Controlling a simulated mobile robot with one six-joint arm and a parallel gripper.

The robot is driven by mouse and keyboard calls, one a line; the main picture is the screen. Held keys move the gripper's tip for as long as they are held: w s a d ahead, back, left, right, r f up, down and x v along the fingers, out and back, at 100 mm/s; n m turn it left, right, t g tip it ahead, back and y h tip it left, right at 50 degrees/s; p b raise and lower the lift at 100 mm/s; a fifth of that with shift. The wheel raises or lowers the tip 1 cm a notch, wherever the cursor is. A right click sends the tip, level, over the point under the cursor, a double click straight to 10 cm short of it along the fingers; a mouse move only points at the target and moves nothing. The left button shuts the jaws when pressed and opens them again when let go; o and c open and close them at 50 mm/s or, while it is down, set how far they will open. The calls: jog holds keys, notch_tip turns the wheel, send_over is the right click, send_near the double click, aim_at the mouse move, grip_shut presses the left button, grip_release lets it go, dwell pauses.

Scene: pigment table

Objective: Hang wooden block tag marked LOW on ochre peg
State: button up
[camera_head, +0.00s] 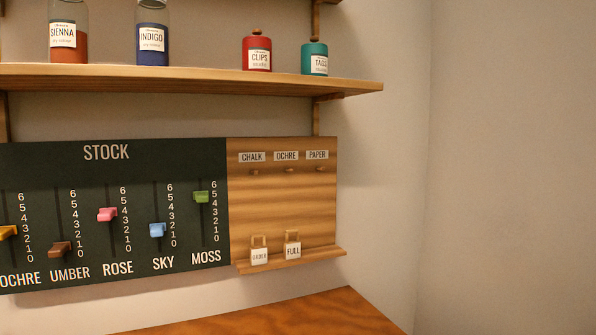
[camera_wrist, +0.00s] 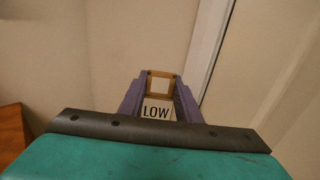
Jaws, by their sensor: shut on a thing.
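My gripper (camera_wrist: 160,100) shows in the wrist view, its purple fingers shut on the wooden tag marked LOW (camera_wrist: 157,112). The tag's square wooden loop (camera_wrist: 160,84) points up past the fingertips, and its white face with LOW is readable between the fingers. My gripper is not in the head view. In the head view the ochre peg (camera_head: 290,170) sits under the OCHRE label (camera_head: 286,156), between the chalk peg (camera_head: 254,172) and the paper peg (camera_head: 319,169). All three pegs are bare.
Tags marked ORDER (camera_head: 259,256) and FULL (camera_head: 292,251) stand on the ledge (camera_head: 320,254) below the pegs. The STOCK board (camera_head: 110,180) with coloured sliders is to the left. A shelf (camera_head: 200,78) with jars and tins runs above.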

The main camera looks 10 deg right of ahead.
jog(key=shift+w+a, duration=0.15)
jog(key=shift+w, duration=0.3)
jog(key=w+a+f+n+t+y+p, duration=0.1)
jog(key=w+a+f+n+y+p, duration=0.25)
jog(key=w+a, duration=0.45)
jog(key=w+a+f+n+t+y+p, duration=0.1)
jog(key=w+a+f+n+y+p, duration=0.15)
jog(key=w+a+y+p, duration=0.55)
jog(key=w+a+f+n+t+y+p, duration=0.1)
jog(key=w+a+f+n+y+p, duration=0.2)
jog(key=w, duration=0.8)
jog(key=w+a+f+n+g+y+p, duration=0.1)
jog(key=w+a+n+g+y+p, duration=0.1)
jog(key=a, duration=1)
jog(key=w+a+f+n+g+y+p, duration=0.2)
jog(key=a+n+y+p, duration=0.2)
jog(key=a, duration=0.9)
jog(key=w+a+f+n+g+y+p, duration=0.2)
jog(key=a+y+p, duration=0.3)
jog(key=a, duration=0.8)
jog(key=shift+a+f+n+g+p, duration=0.25)
jog(key=shift+n+g+p, duration=0.35)
jog(key=shift+n, duration=0.1)
